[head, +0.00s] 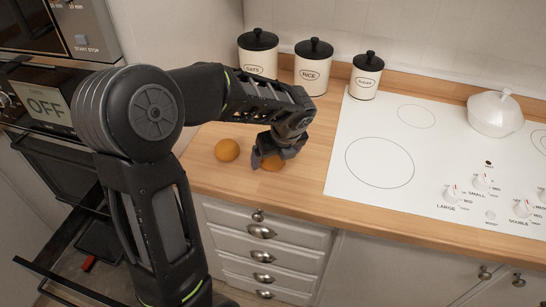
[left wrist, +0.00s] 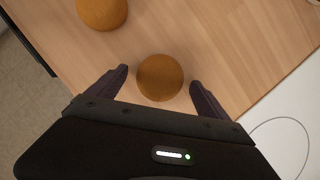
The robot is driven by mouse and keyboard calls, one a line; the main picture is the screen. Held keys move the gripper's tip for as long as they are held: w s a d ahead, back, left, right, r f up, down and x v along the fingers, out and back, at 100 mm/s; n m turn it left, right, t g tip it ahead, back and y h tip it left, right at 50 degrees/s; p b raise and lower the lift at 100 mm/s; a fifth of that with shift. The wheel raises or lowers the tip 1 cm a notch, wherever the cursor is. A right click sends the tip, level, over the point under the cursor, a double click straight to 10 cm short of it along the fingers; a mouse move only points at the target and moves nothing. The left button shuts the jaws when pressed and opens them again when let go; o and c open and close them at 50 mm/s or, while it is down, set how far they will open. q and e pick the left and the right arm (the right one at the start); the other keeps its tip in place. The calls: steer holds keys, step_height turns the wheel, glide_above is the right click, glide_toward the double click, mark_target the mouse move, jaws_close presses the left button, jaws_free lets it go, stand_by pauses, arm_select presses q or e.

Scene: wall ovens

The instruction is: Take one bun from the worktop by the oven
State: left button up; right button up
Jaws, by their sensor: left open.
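Two round brown buns lie on the wooden worktop (head: 225,182). One bun (head: 227,150) is free on the left; it also shows at the top left of the left wrist view (left wrist: 102,12). The other bun (head: 272,162) is partly hidden under my left gripper (head: 268,157). In the left wrist view this second bun (left wrist: 160,77) sits between the two spread fingers of the gripper (left wrist: 160,84), with a gap on each side. The left gripper is open and holds nothing. My right gripper is in neither view.
Three cream canisters with black lids (head: 313,68) stand at the back of the worktop. A white hob (head: 400,150) with a white lidded pot (head: 494,113) is on the right. An oven with its door open (head: 60,165) is on the left, and drawers (head: 262,240) are below.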

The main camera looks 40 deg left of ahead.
arm_select(q)
steer(key=shift+f, duration=0.2)
steer(key=shift+c, duration=0.3)
steer(key=c, duration=1.4)
step_height(320, 180, up, 10)
steer(key=shift+r, duration=0.1)
stand_by(0.6)
